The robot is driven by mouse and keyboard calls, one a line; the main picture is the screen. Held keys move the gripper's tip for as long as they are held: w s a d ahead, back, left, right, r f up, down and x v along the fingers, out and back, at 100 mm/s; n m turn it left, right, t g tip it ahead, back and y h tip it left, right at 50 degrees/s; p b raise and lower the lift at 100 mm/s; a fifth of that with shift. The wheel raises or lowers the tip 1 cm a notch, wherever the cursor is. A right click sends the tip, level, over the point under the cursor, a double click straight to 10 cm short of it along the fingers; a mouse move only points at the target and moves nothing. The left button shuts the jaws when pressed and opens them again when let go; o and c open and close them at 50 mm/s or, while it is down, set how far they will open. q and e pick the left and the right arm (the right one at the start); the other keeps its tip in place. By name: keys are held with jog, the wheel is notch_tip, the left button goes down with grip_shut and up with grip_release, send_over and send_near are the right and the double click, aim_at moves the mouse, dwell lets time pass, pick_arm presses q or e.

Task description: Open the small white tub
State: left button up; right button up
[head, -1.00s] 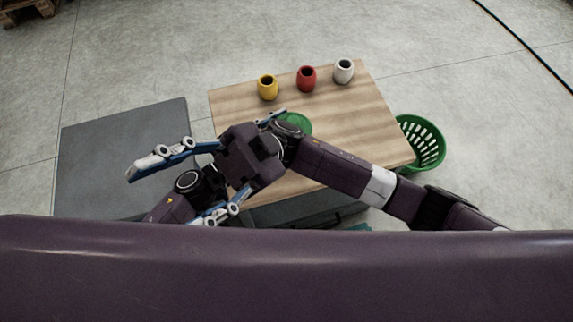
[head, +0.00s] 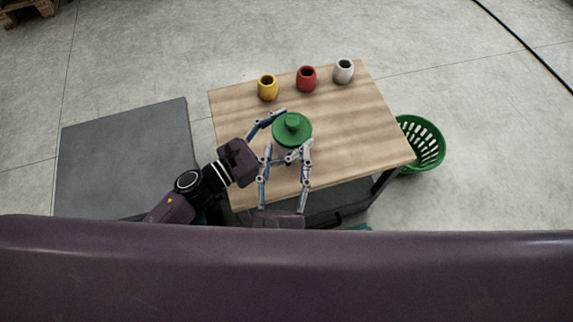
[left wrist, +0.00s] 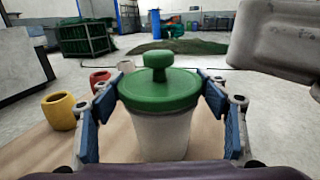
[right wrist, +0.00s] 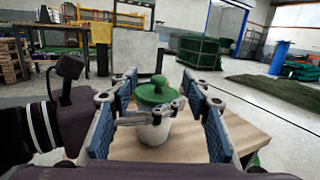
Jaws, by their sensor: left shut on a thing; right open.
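The small white tub (left wrist: 160,135) stands upright on the wooden table with its green knobbed lid (head: 292,130) seated on top. In the head view the lid hides the tub's body; the tub also shows in the right wrist view (right wrist: 154,132). My left gripper (head: 290,134) is shut on the tub, one finger on each side of its body below the lid. My right gripper (head: 288,150) is open and empty at the near side of the tub. In the right wrist view the lid (right wrist: 157,93) appears between its spread fingers, with a left finger crossing in front of the tub.
A yellow cup (head: 268,88), a red cup (head: 306,79) and a white cup (head: 344,71) stand along the table's far edge. A green basket (head: 428,145) is beside the table's right edge. The right part of the wooden table (head: 365,130) is bare. A grey surface (head: 120,155) lies to the left.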

aim_at(292, 121)
jog(key=shift+m+g, duration=0.3)
jog(key=shift+g, duration=0.3)
jog(key=w, duration=0.3)
jog(key=w+f, duration=0.1)
jog(key=w, duration=0.3)
jog(key=w+d+f, duration=0.1)
jog(key=w, duration=0.3)
jog(key=shift+f, duration=0.2)
jog(key=shift+c, duration=0.2)
grip_shut()
jog(key=shift+r, duration=0.1)
